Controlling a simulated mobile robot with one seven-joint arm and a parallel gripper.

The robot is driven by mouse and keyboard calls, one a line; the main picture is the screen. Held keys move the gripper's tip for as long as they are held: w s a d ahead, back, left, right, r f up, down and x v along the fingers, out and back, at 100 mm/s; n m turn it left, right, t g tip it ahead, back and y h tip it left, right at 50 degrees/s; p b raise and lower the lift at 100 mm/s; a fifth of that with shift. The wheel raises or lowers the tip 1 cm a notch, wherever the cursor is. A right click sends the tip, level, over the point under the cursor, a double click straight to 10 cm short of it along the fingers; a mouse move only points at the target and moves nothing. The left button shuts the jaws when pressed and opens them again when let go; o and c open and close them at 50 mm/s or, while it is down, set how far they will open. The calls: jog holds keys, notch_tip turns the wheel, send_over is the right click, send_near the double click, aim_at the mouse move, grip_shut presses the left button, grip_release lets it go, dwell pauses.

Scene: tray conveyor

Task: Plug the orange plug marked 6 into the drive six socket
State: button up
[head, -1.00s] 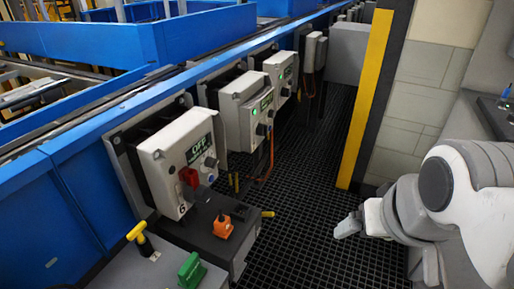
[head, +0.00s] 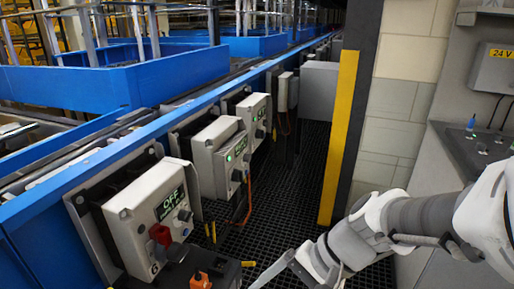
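The orange plug (head: 200,281) stands on a dark grey block (head: 222,265) at the bottom edge, partly cut off. No number on it can be read. Left of it is the light grey drive box (head: 130,222) with a figure like a 6 at its lower corner. Its display reads OFF. A red part (head: 160,236) and a dark round part (head: 178,252) sit low on its front; I cannot tell which is the socket. My gripper (head: 275,268) is low at centre right, away from plug and box. Only one finger-like edge shows, so its opening is unclear.
More grey boxes (head: 222,160) with green lights and hanging orange cables line the blue conveyor frame (head: 60,190). A dark grating floor (head: 290,205) is clear in the middle. A yellow-edged post (head: 338,140) and a block wall stand right of it.

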jog(key=w+a+f+m+y, duration=0.5)
jog(key=a+m, duration=0.2)
jog(key=m, duration=0.1)
jog(key=m+t+y, duration=0.1)
jog(key=m+t, duration=0.3)
jog(key=m, duration=0.3)
send_near(203, 284)
jog(key=b+x, duration=0.2)
jog(key=x, duration=0.8)
jog(key=shift+w+d+f+b+x, duration=0.1)
jog(key=shift+b+x, duration=0.2)
jog(key=shift+x, duration=0.55)
jog(key=shift+w+d+f+b+x, duration=0.15)
jog(key=shift+b+x, duration=0.15)
jog(key=shift+x, duration=0.6)
jog(key=shift+f+b+x, duration=0.1)
jog(key=shift+b+x, duration=0.2)
jog(key=shift+x, duration=0.55)
grip_shut()
